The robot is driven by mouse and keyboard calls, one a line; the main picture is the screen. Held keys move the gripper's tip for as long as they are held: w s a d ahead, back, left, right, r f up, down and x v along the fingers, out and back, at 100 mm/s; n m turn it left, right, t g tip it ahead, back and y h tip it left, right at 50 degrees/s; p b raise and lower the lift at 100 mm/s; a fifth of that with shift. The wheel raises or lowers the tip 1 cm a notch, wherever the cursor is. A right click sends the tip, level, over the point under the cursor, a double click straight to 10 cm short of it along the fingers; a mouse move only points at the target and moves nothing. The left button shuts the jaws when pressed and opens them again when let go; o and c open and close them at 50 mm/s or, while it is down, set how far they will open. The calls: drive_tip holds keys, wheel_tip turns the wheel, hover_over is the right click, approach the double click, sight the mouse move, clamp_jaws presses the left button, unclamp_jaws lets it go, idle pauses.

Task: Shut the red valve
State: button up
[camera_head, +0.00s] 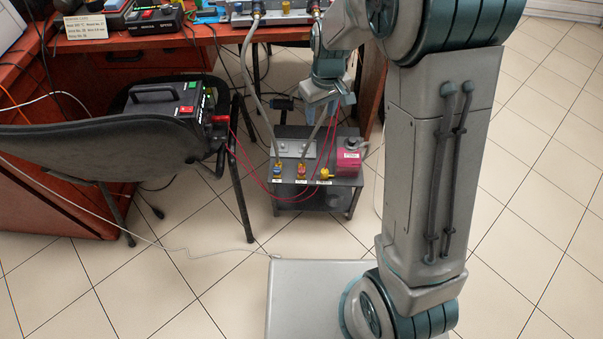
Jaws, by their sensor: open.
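The red valve (301,168) is a small red-topped brass fitting on the front of a low dark unit (345,183) on the floor, under the desk. A similar blue-topped valve (277,167) is just to its left. A grey hose rises from each fitting. My gripper (328,104) points down above the unit, up and to the right of the red valve in the picture. It is open, with a clear gap to the valve in the picture. The fingers are small and partly overlap the hose behind, so their exact distance from the valve cannot be told.
A pink pump-like part (348,158) sits on the unit's right side. Thin red cables (254,176) loop from the black case (162,104) on the chair (95,160) to the unit. The desk (180,50) stands behind. Tiled floor is open at the right.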

sight(302, 170)
drive_tip(key=w+a+f+b, duration=0.1)
drive_tip(key=f+b, duration=0.2)
drive_tip(key=f, duration=0.7)
drive_tip(key=w+a+f+n+b, duration=0.1)
drive_tip(key=f+b, duration=0.3)
drive_tip(key=f, duration=0.7)
drive_tip(key=w+a+f+n+b, duration=0.1)
drive_tip(key=w+a+f+b, duration=0.1)
drive_tip(key=f, duration=0.8)
drive_tip(key=shift+w+a+f+g+h+b, duration=0.1)
drive_tip(key=shift+a+f+g+h+b, duration=0.3)
drive_tip(key=shift+b, duration=0.7)
drive_tip(key=shift+r, duration=0.15)
drive_tip(key=c, duration=1)
